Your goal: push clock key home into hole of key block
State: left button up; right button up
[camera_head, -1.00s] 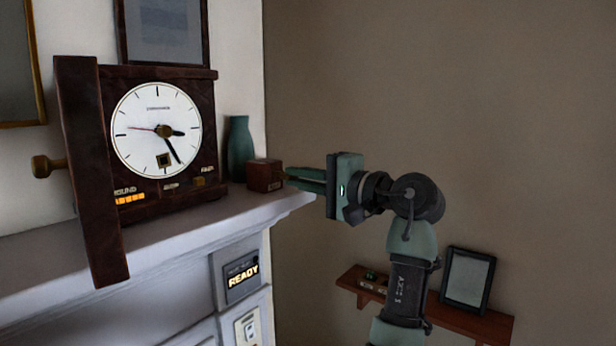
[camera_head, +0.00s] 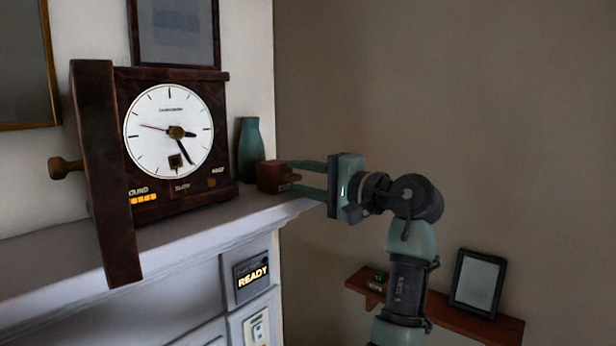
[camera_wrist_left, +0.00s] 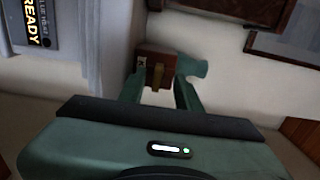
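The key block (camera_head: 271,176) is a small red-brown wooden cube at the right end of the mantel shelf. The brass clock key (camera_head: 291,178) stands out of its right face, its shaft end hidden in the block. My left gripper (camera_head: 293,176) is open, with one finger on each side of the key and apart from it. In the left wrist view, the block (camera_wrist_left: 152,63) and the upright brass key bow (camera_wrist_left: 158,75) show between the spread fingers of my left gripper (camera_wrist_left: 160,84). My right gripper is not in view.
A dark clock (camera_head: 172,135) with its door open stands on the white mantel (camera_head: 190,225). A teal vase (camera_head: 249,150) is close behind the block. A READY panel (camera_head: 251,277) is below. A low wall shelf (camera_head: 420,314) carries a frame.

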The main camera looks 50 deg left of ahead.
pick_arm(q)
jog(key=shift+d, duration=0.1)
jog(key=shift+d, duration=0.25)
jog(key=d+b, duration=0.2)
jog(key=d, duration=0.5)
jog(key=shift+w+d, duration=0.15)
jog(key=shift+w, duration=0.25)
